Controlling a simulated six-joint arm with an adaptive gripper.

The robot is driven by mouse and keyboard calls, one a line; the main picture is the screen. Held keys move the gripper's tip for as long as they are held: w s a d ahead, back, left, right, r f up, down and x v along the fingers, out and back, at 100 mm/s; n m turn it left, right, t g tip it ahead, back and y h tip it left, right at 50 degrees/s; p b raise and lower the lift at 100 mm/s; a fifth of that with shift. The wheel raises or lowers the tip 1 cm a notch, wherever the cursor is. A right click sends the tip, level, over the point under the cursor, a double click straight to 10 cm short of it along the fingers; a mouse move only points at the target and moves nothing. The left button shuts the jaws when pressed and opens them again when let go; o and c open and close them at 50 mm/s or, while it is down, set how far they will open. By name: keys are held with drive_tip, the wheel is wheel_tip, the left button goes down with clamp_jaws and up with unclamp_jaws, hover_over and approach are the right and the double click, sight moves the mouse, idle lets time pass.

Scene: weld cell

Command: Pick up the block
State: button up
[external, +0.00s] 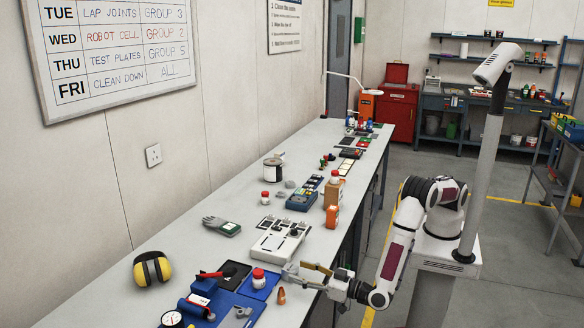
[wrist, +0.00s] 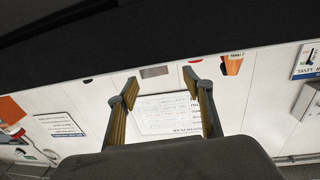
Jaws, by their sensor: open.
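My gripper (external: 303,272) is low at the near edge of the bench, its jaws apart and nothing seen between them. In the wrist view, which is upside down, its two fingers (wrist: 161,84) stand apart. A small grey-brown block (wrist: 154,71) shows between and just beyond the fingertips, apart from them. In the external view I cannot pick this block out for sure; the gripper may hide it. An orange tapered piece (wrist: 232,65) stands to the right of the fingers in the wrist view.
The long bench (external: 230,262) is crowded near my gripper. A red-capped jar (external: 259,279) on a blue mat, a white panel with knobs (external: 279,240) and a copper-coloured piece (external: 281,296) stand close by. Yellow ear defenders (external: 152,269) lie farther left. Bare bench lies along the wall.

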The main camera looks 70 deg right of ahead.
sight(296, 270)
drive_tip(key=w, duration=0.2)
drive_tip(key=w+d, duration=0.1)
drive_tip(key=shift+w+f, duration=0.1)
drive_tip(key=shift+f, duration=0.2)
drive_tip(key=shift+w+d, duration=0.1)
drive_tip(key=shift+w, duration=0.75)
drive_tip(key=c, duration=1.4)
